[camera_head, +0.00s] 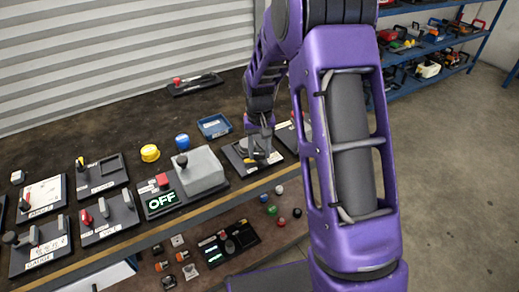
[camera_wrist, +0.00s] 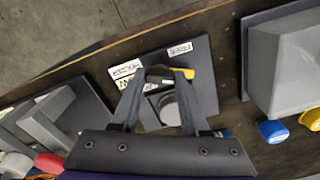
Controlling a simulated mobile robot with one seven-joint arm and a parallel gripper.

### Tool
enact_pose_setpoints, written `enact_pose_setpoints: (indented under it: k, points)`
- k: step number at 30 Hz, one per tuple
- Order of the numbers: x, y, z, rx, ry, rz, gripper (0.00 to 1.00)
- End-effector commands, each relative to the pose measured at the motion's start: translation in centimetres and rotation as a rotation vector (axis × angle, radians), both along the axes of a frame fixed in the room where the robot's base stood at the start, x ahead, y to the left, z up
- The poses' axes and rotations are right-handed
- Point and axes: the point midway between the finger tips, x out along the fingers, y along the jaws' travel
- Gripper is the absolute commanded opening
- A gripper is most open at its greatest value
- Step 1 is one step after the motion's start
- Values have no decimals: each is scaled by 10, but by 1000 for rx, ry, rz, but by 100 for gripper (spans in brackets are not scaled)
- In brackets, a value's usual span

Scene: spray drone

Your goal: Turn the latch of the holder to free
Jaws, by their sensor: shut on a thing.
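The holder is a dark square plate (camera_wrist: 203,92) with white labels and a grey round part (camera_wrist: 170,108) in it. In the head view the holder (camera_head: 240,168) lies near the table's front edge, partly hidden by my gripper (camera_head: 258,150). The latch (camera_wrist: 188,72) shows a yellow end beside the fingertips. One label, seen upside down, seems to read FREE (camera_wrist: 180,48); another (camera_wrist: 125,70) seems to read LOCK. In the wrist view my gripper (camera_wrist: 166,74) is shut on the latch over the plate, between these labels. The fingers hide most of the latch.
A grey box with an OFF display (camera_head: 163,200) stands left of the holder. A blue tray (camera_head: 214,126), a blue knob (camera_head: 182,141) and a yellow knob (camera_head: 150,153) are behind. Another dark plate (camera_head: 288,138) lies close on the right. A lower shelf holds small parts.

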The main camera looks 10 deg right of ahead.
Motion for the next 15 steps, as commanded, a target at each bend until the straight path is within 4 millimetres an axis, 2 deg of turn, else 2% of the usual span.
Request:
enact_pose_setpoints:
  k: [6, 15]
  points:
    - [0, 0, 1, 1, 0, 186, 0]
    - [0, 0, 1, 0, -1, 366, 0]
